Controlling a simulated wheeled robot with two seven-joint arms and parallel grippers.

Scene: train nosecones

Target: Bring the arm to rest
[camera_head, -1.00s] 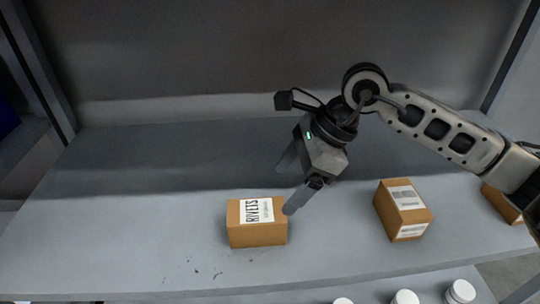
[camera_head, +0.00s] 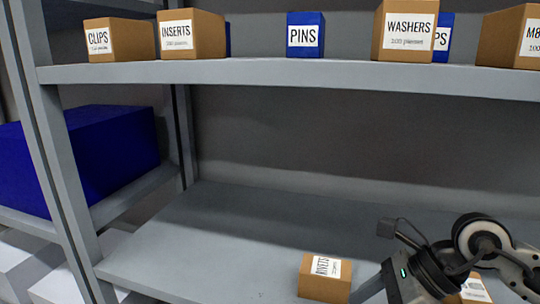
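My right arm comes in at the lower right, and its wrist (camera_head: 425,275) shows at the bottom edge. The fingertips of the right gripper are cut off below the frame, so I cannot see if it is open or shut. The brown box labelled RIVETS (camera_head: 325,285) sits on the lower shelf (camera_head: 215,245), left of the wrist. My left gripper is not in view.
Another brown box (camera_head: 474,290) is partly hidden behind my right arm. The upper shelf (camera_head: 290,73) carries boxes labelled CLIPS (camera_head: 118,52), INSERTS (camera_head: 205,48), PINS (camera_head: 306,20) and WASHERS (camera_head: 405,45). A large blue bin (camera_head: 105,150) stands at the left. The lower shelf's left part is clear.

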